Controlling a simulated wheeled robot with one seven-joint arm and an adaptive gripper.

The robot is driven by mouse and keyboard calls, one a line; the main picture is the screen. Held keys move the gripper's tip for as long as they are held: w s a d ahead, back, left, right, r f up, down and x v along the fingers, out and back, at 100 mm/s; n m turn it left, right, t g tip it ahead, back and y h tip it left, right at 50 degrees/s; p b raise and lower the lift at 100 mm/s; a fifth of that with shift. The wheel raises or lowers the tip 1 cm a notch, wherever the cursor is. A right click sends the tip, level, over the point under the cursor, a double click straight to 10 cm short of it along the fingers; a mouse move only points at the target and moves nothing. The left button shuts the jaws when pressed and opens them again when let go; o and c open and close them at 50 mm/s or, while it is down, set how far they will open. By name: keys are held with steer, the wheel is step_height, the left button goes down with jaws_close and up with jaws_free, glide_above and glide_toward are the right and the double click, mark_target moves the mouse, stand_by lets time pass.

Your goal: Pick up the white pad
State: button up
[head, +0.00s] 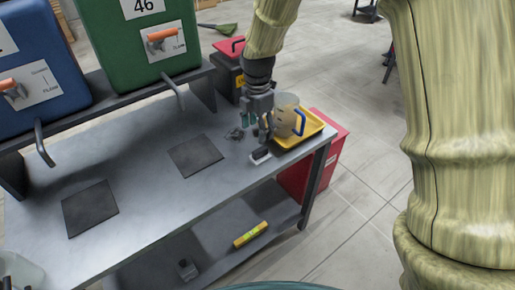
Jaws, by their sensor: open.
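A small white pad (260,156) lies on the grey metal bench top (150,190), near the bench's right end. It looks partly dark on top, and its detail is too small to tell. My gripper (255,130) points down above the bench, just above and slightly behind the pad in the head view. Its fingers are open, and nothing shows between them. The gap between fingertips and pad is hard to judge from this view.
A yellow tray (316,124) with a tan item and a blue handle stands close right of my gripper. Small grey pieces (235,134) lie to the left. Two dark mats (196,155) lie flat. Green (130,60) and blue (45,100) bins stand behind.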

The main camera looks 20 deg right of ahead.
mark_target(260, 149)
steer(key=f, duration=0.4)
steer(key=shift+s+d+f, duration=0.15)
steer(key=shift+d+f, duration=0.1)
steer(key=shift+s+f+p, duration=0.25)
steer(key=shift+f+p, duration=0.05)
steer(key=shift+p, duration=0.05)
steer(key=shift+s+f+p, duration=0.15)
steer(key=shift+f+p, duration=0.1)
steer(key=shift+f, duration=0.95)
steer(key=shift+s+f+p, duration=0.1)
steer(key=shift+f+p, duration=0.15)
steer(key=shift+f, duration=0.9)
steer(key=c, duration=1.1)
